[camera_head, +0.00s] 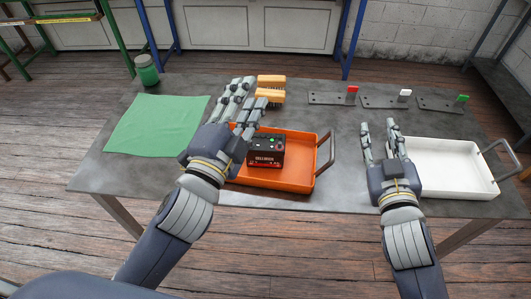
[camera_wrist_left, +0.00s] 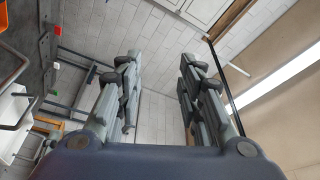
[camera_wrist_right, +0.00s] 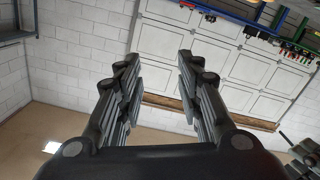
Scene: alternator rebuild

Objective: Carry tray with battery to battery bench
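An orange tray (camera_head: 290,178) stands on the grey table, with a wire handle (camera_head: 325,152) at its right end. A black and red battery (camera_head: 264,152) sits upright in it. My left gripper (camera_head: 245,98) is open and empty; in the head view it covers the tray's left end. The left wrist view shows its fingers (camera_wrist_left: 158,90) apart with nothing between them. My right gripper (camera_head: 382,132) is open and empty beside the left end of a white tray (camera_head: 448,190); whether it touches that tray I cannot tell. Its fingers (camera_wrist_right: 157,85) are also apart in the right wrist view.
A green cloth (camera_head: 155,125) and a green jar (camera_head: 146,70) are at the table's left. Yellow brushes (camera_head: 270,90) lie behind the orange tray. Metal plates with red, white and green tags (camera_head: 385,101) lie at the back right. Bare table (camera_head: 345,180) shows between the trays.

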